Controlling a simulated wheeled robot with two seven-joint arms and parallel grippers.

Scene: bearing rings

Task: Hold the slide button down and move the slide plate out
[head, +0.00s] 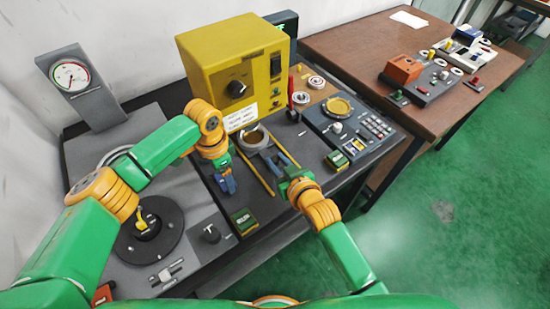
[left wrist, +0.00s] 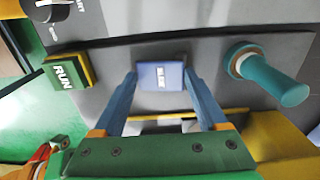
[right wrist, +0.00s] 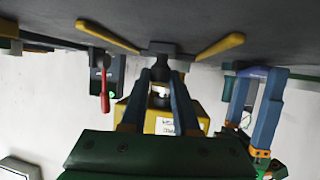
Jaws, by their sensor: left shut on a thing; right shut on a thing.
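The slide plate (head: 267,146) is a grey piece between two yellow rails in front of the yellow machine, with a tan ring (head: 253,138) at its far end. My right gripper (head: 279,160) is at its near end. In the right wrist view its blue fingers (right wrist: 162,80) are shut on the plate's dark tab (right wrist: 162,48). The slide button (left wrist: 160,76) is a blue block with a white label, blurred, in the left wrist view. My left gripper (left wrist: 160,80) is shut on it, one finger at each side. In the head view the left gripper (head: 229,186) hides the button.
A green RUN button (head: 243,221) is near the left gripper; another green button (head: 336,160) is to the right. The yellow machine (head: 235,70) stands behind the plate. A keypad panel (head: 350,120) is at right. The table between the rails, towards the front edge, looks clear.

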